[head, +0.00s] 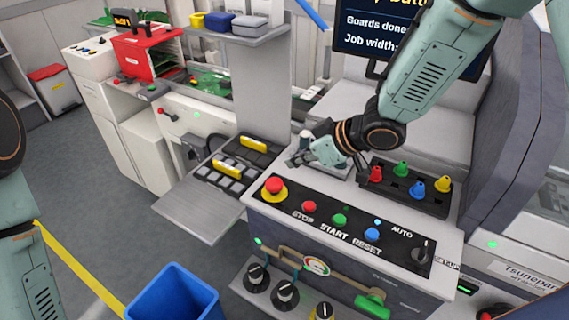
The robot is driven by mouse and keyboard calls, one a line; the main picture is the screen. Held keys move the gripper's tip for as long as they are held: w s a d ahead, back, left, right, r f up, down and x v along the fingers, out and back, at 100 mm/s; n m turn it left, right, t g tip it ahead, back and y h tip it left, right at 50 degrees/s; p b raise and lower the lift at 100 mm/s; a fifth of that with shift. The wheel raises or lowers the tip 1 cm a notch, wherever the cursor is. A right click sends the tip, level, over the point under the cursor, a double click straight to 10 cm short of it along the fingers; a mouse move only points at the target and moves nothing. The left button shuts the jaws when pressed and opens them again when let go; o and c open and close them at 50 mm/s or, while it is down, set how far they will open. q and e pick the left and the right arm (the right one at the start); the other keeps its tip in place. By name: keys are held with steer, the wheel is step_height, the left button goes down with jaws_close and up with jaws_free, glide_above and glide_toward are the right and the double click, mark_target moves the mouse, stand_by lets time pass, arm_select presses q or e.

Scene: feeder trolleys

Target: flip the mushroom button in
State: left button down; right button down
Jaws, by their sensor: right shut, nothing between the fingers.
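The red mushroom button (273,185) sits on a yellow base at the left end of the black control panel (325,250). My right arm comes in from the upper right. My right gripper (294,160) is shut and empty, behind and a little to the right of the button in the picture, apart from it. Only links of my left arm show at the left edge; its gripper is out of the picture.
Flat red, green and blue buttons (372,234) and a black selector knob (421,252) share the panel. A rack of coloured nozzles (404,190) stands behind it. A blue bin (172,296) stands on the floor in front. A feeder trolley (205,213) is to the left.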

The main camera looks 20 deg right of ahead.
steer(key=v, duration=0.4)
steer(key=shift+r, duration=0.1)
steer(key=shift+w, duration=0.2)
steer(key=s+a+f+m+g+h, duration=0.15)
steer(key=s+f+m, duration=0.25)
steer(key=s+f, duration=0.7)
steer(key=s+d+f+m+g+h, duration=0.25)
steer(key=s+f, duration=0.35)
steer(key=s, duration=0.6)
steer(key=s+d+f+m+g+h, duration=0.2)
steer(key=s+d+f+m+g, duration=0.3)
steer(key=s, duration=0.6)
step_height(320, 180, down, 19)
steer(key=a+n+t+b, duration=0.1)
steer(key=n+t+b, duration=0.1)
steer(key=b, duration=1.5)
steer(key=shift+w+a, duration=0.15)
steer(key=shift+w, duration=0.2)
